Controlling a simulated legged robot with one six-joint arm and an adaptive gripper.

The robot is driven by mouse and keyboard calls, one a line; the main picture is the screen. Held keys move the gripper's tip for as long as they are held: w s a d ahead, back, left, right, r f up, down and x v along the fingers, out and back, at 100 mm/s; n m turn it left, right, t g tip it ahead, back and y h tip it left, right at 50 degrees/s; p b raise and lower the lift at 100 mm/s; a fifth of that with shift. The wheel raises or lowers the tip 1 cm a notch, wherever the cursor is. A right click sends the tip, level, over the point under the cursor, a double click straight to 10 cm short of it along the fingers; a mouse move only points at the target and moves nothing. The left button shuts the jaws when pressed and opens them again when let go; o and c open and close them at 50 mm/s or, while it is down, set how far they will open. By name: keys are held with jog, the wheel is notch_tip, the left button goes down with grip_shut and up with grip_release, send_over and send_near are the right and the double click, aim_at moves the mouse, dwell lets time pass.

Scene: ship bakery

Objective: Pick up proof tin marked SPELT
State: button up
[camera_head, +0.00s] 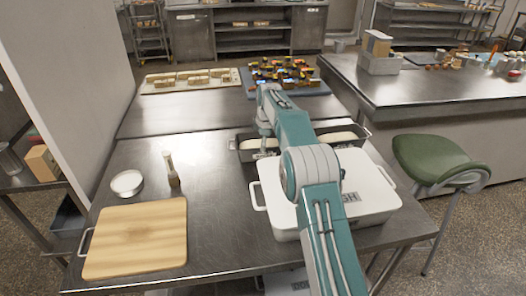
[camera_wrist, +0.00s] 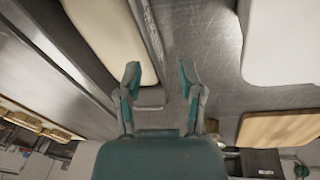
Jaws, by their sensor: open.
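A long dark tin (camera_head: 358,143) holding pale dough stands behind the white tub. My arm crosses in front of its middle, so I cannot tell whether it is one tin or two. No SPELT marking is readable. My gripper (camera_head: 263,150) points down at the tin's left part. In the wrist view my gripper (camera_wrist: 160,80) has its two fingers apart, with a small grey piece (camera_wrist: 150,97) seen between them, apparently at the tin's end. The pale dough (camera_wrist: 108,35) shows beyond the left finger. Contact cannot be told.
A white lidded tub (camera_head: 378,190) stands close in front of the tin. Bare steel is clear between brush and tin. A green stool (camera_head: 435,160) stands right.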

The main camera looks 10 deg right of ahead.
aim_at(262, 154)
jog(key=f, duration=0.1)
jog(key=w+f, duration=0.1)
jog(key=f, duration=0.3)
jog(key=shift+w+a, duration=0.3)
jog(key=shift+w, duration=0.05)
grip_shut()
